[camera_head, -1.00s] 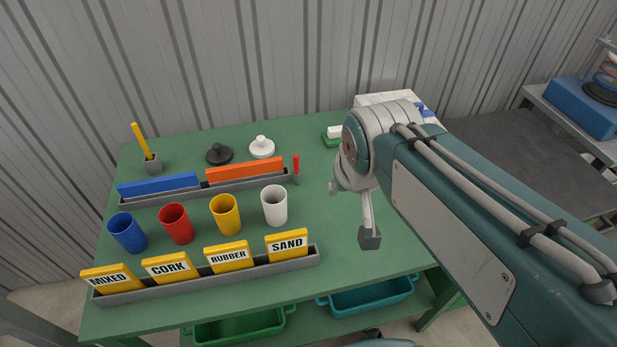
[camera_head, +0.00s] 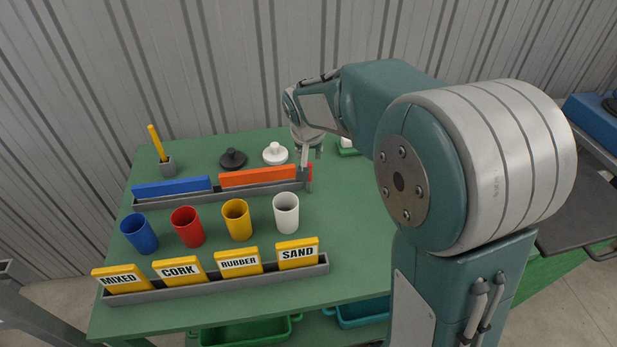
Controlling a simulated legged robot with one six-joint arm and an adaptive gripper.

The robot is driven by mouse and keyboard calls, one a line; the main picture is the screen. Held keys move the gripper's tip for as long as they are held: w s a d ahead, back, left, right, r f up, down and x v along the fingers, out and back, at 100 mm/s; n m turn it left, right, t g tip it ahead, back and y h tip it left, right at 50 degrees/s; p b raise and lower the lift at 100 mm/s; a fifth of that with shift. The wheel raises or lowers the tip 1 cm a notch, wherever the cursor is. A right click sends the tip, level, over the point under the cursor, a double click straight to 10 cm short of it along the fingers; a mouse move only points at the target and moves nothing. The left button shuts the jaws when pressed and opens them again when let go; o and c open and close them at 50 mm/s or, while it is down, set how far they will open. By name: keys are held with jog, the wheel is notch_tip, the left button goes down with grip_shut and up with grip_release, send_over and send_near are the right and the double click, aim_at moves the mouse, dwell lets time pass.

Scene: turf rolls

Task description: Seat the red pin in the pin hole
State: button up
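The red pin (camera_head: 310,171) stands upright at the right end of the grey rail that holds the blue and orange bars. It is partly hidden behind a finger of my gripper (camera_head: 312,170). My gripper points down at the pin, with one finger in front of it and the other farther back. The fingers look apart. I cannot tell whether either touches the pin. I cannot make out the pin hole for certain.
A blue bar (camera_head: 172,188) and an orange bar (camera_head: 257,176) stand in the grey rail (camera_head: 222,195). Several cups, including a white cup (camera_head: 286,214), stand in front. Black (camera_head: 232,159) and white (camera_head: 275,154) lids lie behind. The green table (camera_head: 350,235) is clear right of the cups.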

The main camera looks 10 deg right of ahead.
send_over(309, 191)
notch_tip(309, 191, down, 5)
jog(key=x, duration=0.3)
jog(key=s+x, duration=0.1)
jog(key=x, duration=0.1)
jog(key=shift+a+f, duration=0.2)
grip_shut()
